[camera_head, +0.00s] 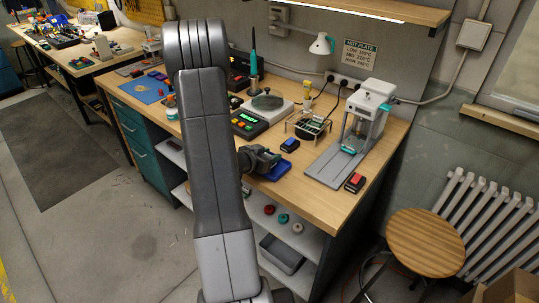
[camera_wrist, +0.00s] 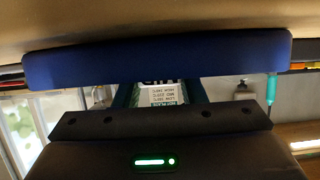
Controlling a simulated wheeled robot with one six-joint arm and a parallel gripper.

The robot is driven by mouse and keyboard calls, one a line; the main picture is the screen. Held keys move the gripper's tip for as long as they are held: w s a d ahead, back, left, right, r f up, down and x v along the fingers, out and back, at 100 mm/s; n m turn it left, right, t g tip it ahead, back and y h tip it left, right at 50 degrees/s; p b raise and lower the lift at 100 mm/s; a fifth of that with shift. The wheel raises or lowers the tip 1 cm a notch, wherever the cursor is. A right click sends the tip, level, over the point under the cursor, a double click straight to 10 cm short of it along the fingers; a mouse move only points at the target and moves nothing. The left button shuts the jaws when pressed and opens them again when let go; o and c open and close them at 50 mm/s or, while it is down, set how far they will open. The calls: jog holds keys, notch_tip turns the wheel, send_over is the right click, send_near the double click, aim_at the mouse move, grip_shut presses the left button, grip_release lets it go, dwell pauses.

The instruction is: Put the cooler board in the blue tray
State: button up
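The blue tray (camera_head: 281,170) lies flat near the front edge of the bench. In the wrist view, which is upside down, it is likely the wide blue bar (camera_wrist: 155,60) across the top. My gripper (camera_head: 273,159) is low over the bench, at the tray's left side in the head view. In the wrist view its two fingers stand apart, with the wall sign showing between them; the fingertips are hidden by the blue bar. I see nothing held. A green board with dark parts (camera_head: 311,123), likely the cooler board, sits in a light frame farther back.
A white press (camera_head: 367,115) with a grey base stands to the right, a red-and-black box (camera_head: 355,182) beside it. A small blue-and-black box (camera_head: 290,145) lies behind the tray. A hot plate (camera_head: 267,104) and its controller (camera_head: 249,123) stand to the left.

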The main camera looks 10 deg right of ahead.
jog(key=o, duration=0.3)
jog(key=shift+f, duration=0.1)
jog(key=shift+r, duration=0.35)
jog(key=v, duration=1.2)
jog(key=shift+r, duration=0.4)
